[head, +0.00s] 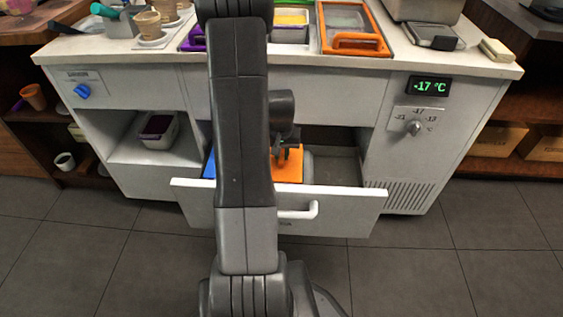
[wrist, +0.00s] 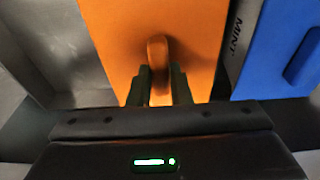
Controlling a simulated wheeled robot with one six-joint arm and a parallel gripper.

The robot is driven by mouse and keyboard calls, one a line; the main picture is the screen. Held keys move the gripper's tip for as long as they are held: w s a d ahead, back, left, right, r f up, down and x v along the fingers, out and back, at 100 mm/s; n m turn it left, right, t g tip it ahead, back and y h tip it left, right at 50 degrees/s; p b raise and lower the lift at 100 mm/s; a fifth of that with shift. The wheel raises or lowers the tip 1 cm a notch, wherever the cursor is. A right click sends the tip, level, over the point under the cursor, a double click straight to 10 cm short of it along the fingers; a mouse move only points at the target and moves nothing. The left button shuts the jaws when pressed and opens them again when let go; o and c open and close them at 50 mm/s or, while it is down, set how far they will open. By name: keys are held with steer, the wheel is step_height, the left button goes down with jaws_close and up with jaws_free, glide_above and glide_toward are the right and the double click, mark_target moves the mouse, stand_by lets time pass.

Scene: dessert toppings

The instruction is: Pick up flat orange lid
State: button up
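The flat orange lid (head: 289,171) lies in the open drawer, partly hidden behind my arm in the head view. In the wrist view the orange lid (wrist: 110,35) fills the middle, with a raised orange handle (wrist: 158,52) near its centre. My gripper (wrist: 160,72) is over the lid, with one dark finger on each side of the handle. The fingertips are very close to the handle's sides; I cannot tell whether they press on it. In the head view my gripper (head: 287,152) is small and dark just above the lid.
A blue lid (wrist: 280,50) lies right of the orange lid in the wrist view, beside a grey strip marked MINT (wrist: 238,38). The drawer front (head: 350,207) with its white handle (head: 300,212) stands nearest me. The drawer's right part (head: 335,168) looks empty.

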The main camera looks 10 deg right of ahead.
jaws_close()
steer(key=shift+r, duration=0.15)
